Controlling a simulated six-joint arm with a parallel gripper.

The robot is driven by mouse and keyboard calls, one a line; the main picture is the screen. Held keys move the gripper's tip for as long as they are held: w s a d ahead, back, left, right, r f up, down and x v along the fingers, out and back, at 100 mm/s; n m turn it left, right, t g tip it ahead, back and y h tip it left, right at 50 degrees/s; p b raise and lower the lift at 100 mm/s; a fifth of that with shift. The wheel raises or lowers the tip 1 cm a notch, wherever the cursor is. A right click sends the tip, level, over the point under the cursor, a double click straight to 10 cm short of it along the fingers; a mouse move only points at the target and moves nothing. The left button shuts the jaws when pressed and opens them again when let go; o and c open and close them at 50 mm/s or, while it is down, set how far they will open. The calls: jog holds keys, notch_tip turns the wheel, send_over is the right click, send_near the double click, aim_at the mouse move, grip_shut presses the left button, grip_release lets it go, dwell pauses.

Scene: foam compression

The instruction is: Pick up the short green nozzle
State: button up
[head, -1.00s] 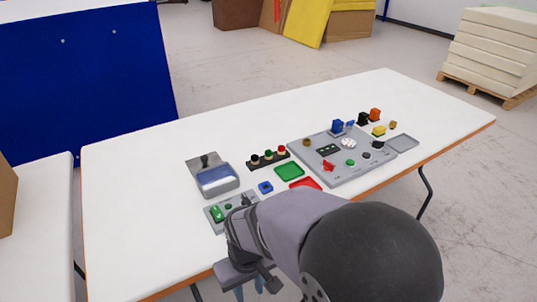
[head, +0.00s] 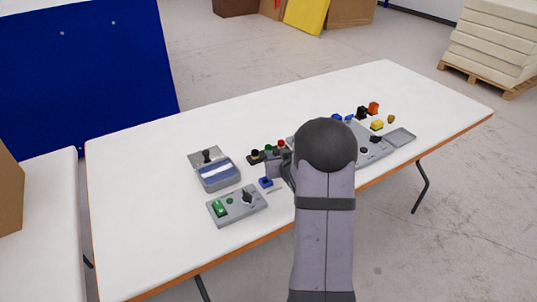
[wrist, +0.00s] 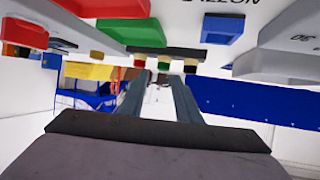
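The short green nozzle (head: 268,149) stands in a small dark rack between a black nozzle (head: 254,154) and a red nozzle (head: 281,144). The wrist view appears upside down. There the green nozzle (wrist: 163,66) hangs below the rack bar (wrist: 150,51), between the red and black ones. My gripper (wrist: 158,90) has its two fingers apart and empty, pointing towards the rack, with the green nozzle beyond the gap between them. In the head view my arm hides most of the gripper, which is beside the rack's near side.
A blue square part (head: 266,183) lies near the rack. A grey panel with a green switch (head: 219,208) and a grey-blue box (head: 217,173) are to the left. The large grey panel (head: 370,151) is partly behind my arm. The table's left part is clear.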

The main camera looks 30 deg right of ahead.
aim_at(269, 148)
jog(key=shift+w+f+t, duration=0.1)
jog(key=shift+w+t, duration=0.2)
jog(key=shift+w, duration=0.1)
jog(key=shift+a+p+x, duration=0.15)
jog(key=shift+p+x, duration=0.15)
jog(key=shift+x, duration=1.45)
jog(key=shift+a+p+x, duration=0.1)
jog(key=shift+p+x, duration=0.2)
jog(key=shift+x, duration=1.45)
jog(key=shift+f, duration=0.15)
grip_shut()
